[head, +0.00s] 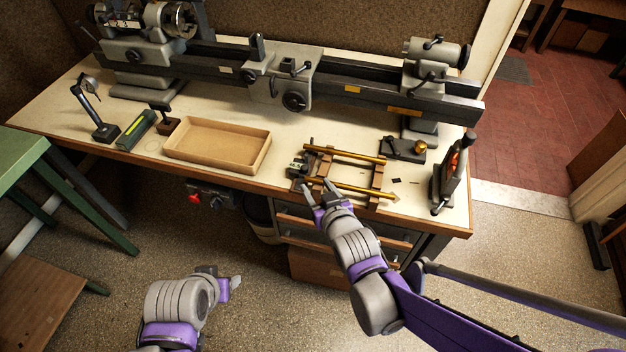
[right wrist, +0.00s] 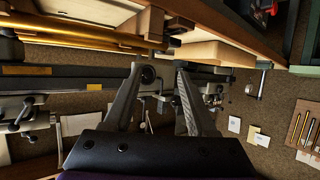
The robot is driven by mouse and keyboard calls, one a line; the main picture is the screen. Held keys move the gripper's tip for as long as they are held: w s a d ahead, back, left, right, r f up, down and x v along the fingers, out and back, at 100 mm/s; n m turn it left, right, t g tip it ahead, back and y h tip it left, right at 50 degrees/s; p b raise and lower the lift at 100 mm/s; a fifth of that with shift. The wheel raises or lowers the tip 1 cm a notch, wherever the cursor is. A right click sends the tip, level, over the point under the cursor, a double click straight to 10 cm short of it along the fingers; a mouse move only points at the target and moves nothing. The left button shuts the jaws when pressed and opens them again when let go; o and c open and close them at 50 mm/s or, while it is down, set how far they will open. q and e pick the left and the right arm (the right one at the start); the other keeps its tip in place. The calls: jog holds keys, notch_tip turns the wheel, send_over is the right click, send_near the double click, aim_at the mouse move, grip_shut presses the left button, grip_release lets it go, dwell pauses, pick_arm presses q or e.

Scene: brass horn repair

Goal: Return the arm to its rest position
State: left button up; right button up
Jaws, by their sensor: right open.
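My right arm reaches up from the lower right in the head view. Its gripper (head: 318,193) is at the front edge of the bench, beside a wooden rack (head: 376,180) that holds brass tubes (head: 345,154). In the right wrist view the two fingers of the right gripper (right wrist: 160,82) are spread apart with nothing between them. The brass tubes (right wrist: 75,35) and the wood of the rack (right wrist: 152,24) show close by in that view. My left gripper (head: 235,284) is at the lower left in the head view, over the floor and away from the bench; its finger gap is not clear.
The bench (head: 120,160) carries a large lathe (head: 350,92) along its back. An open cardboard tray (head: 218,160) lies left of the rack. A black stand (head: 448,178) stands at the right end. A green table (head: 18,150) is at the left. Floor between is clear.

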jog(key=shift+s+d+r, duration=0.1)
jog(key=shift+s, duration=0.2)
dwell(0.4)
jog(key=s+d+f+m+g+h, duration=0.1)
jog(key=s+d+g+h, duration=0.1)
jog(key=s+d, duration=0.5)
jog(key=s+d+f+m+g+h+p, duration=0.1)
jog(key=s+d+g, duration=0.4)
jog(key=s, duration=0.7)
jog(key=shift+d+m+g+h, duration=0.35)
jog(key=shift+d+m, duration=0.25)
jog(key=shift+d, duration=0.4)
jog(key=shift+f, duration=0.1)
